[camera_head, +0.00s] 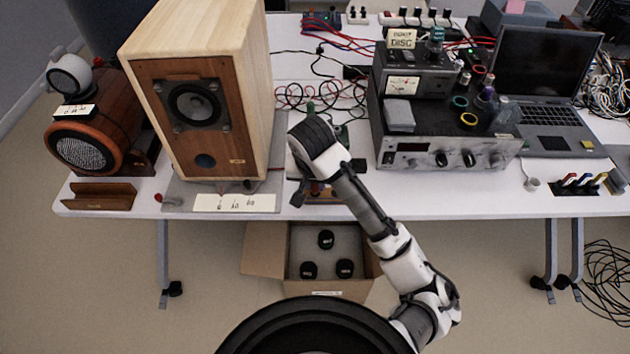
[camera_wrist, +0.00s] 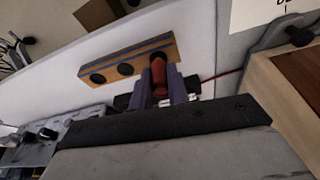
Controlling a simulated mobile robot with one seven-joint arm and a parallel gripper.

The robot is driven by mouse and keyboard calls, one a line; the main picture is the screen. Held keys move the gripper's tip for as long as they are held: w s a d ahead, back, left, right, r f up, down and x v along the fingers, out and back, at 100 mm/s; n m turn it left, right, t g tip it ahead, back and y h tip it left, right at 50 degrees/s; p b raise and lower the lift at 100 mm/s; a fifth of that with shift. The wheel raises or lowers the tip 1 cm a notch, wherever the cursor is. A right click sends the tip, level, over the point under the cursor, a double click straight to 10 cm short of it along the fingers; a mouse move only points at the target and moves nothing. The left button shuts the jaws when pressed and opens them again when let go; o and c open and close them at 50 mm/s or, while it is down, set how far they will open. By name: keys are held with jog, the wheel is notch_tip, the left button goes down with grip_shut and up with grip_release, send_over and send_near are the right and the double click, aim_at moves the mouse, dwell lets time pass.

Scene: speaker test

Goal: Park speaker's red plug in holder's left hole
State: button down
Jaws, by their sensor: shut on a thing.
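The wooden holder (camera_wrist: 110,68), with a dark blue stripe and three dark holes in a row, lies on the white table. In the head view the holder (camera_head: 335,196) is mostly hidden by my gripper (camera_head: 312,188). In the wrist view my gripper (camera_wrist: 165,95) has its purple fingers shut on the red plug (camera_wrist: 160,78). The plug's far end is at the hole nearest the speaker (camera_head: 202,110), the rightmost in the wrist view and on the holder's left in the head view. How deep it sits cannot be told. A red cable (camera_wrist: 222,75) runs toward the speaker.
An amplifier (camera_head: 440,150) stands right of my gripper, with a laptop (camera_head: 545,90) beyond. Thin cables (camera_head: 305,95) lie behind my arm. A cardboard box (camera_head: 265,250) stands below the table's front edge. A wooden stand (camera_head: 100,196) is at the left.

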jog(key=shift+f+b, duration=0.3)
jog(key=shift+f, duration=0.15)
jog(key=c, duration=1.3)
grip_release()
jog(key=shift+r, duration=0.15)
jog(key=shift+r+p, duration=3.7)
jog(key=shift+p, duration=0.55)
jog(key=shift+f, duration=0.1)
